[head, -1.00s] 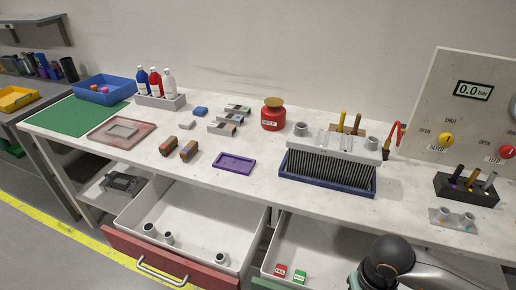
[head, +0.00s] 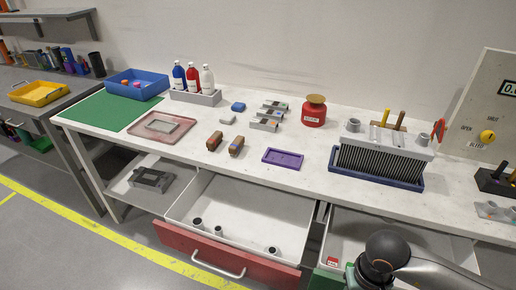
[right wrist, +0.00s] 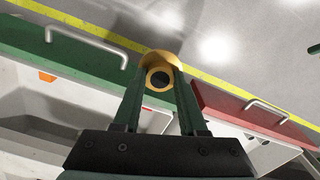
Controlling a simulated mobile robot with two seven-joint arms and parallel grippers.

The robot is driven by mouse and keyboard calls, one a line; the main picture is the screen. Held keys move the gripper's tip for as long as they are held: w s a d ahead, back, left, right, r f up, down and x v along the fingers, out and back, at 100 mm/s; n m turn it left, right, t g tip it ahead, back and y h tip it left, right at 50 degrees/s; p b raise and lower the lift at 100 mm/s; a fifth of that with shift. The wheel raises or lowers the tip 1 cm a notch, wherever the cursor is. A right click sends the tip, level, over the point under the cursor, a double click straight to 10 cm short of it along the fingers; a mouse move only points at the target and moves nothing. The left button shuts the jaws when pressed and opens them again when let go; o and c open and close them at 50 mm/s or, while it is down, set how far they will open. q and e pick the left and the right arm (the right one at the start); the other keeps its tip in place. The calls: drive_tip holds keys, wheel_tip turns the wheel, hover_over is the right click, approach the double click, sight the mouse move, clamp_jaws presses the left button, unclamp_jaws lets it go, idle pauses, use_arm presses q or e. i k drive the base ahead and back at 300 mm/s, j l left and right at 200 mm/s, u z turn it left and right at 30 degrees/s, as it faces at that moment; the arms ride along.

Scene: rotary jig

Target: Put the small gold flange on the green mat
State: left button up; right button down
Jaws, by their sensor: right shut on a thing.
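The small gold flange (right wrist: 161,60) shows in the right wrist view, a gold disc with a dark-centred ring facing the camera. My right gripper (right wrist: 159,82) is shut on it, with one green finger on each side. The flange is held in the air; floor and drawer fronts show behind it. In the head view my right arm is at the bottom right, and its gripper and the flange are out of sight there. The green mat (head: 104,111) lies flat at the far left end of the white bench. My left gripper is not in view.
A blue bin (head: 138,85) stands at the mat's back edge, and a reddish tray (head: 144,131) lies right of it. Below, the red-fronted drawer (head: 265,198) stands open with several dark-mouthed cylinders inside. A green-fronted drawer (right wrist: 65,40) is also open. The mat's front part is clear.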

sight(101, 113)
drive_tip(key=i+j, duration=0.1)
drive_tip(key=j, duration=0.3)
drive_tip(key=j+u, duration=0.1)
drive_tip(key=j, duration=0.3)
drive_tip(key=i+j, duration=0.15)
drive_tip(key=j, duration=0.25)
drive_tip(key=i+j+u, duration=0.1)
drive_tip(key=j, duration=0.25)
drive_tip(key=i+j, duration=0.1)
drive_tip(key=j, duration=0.3)
drive_tip(key=i+j, duration=0.15)
drive_tip(key=j, duration=0.2)
drive_tip(key=i+j+u, duration=0.1)
drive_tip(key=j, duration=0.3)
drive_tip(key=i+j+u, duration=0.1)
drive_tip(key=i+j, duration=0.5)
drive_tip(key=i, duration=0.15)
drive_tip(key=i+j+u, duration=0.1)
drive_tip(key=i+j, duration=0.2)
drive_tip(key=i, duration=0.1)
